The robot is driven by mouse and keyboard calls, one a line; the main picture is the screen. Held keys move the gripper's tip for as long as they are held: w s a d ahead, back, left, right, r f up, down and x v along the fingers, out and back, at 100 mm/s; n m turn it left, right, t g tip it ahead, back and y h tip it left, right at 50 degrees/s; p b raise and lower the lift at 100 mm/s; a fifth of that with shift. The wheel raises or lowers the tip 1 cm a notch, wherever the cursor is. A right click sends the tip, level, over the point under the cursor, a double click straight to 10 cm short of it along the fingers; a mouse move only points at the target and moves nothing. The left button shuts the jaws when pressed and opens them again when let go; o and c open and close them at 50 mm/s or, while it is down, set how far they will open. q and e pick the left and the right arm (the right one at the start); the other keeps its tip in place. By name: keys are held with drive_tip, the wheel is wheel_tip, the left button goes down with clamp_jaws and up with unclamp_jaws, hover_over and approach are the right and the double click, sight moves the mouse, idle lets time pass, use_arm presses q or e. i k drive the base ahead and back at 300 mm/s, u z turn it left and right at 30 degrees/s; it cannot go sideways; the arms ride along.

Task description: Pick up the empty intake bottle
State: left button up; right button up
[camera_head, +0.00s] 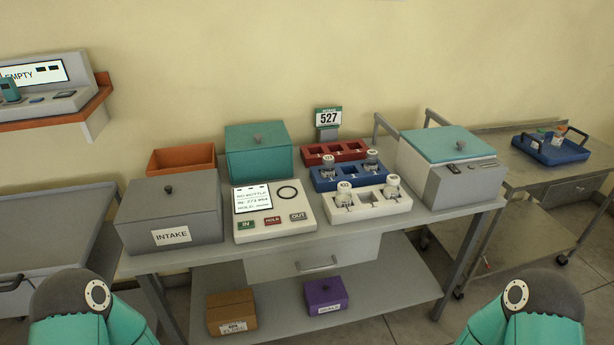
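A grey lidded box (169,213) labelled INTAKE stands at the left end of the table, its lid on and its inside hidden. Small capped bottles sit in two racks: two bottles (328,166) (372,160) in the blue rack (350,180), and two bottles (344,195) (392,187) in the white rack (370,210). I cannot tell which bottle, if any, is the empty intake bottle. Neither of my grippers is in view; only teal and grey parts of my arms show at the lower corners.
A white panel (283,229) reads "NO BOTTLE", with IN, HOLD and OUT buttons. A teal-lidded machine (452,168) stands right. A wall device (35,75) reads "EMPTY".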

sight(327, 169)
drive_tip(key=k, duration=0.5)
drive_tip(key=z, duration=0.05)
drive_tip(key=i, duration=0.8)
drive_tip(key=z, duration=2.4)
drive_tip(key=i, duration=0.95)
drive_tip(key=u, duration=0.05)
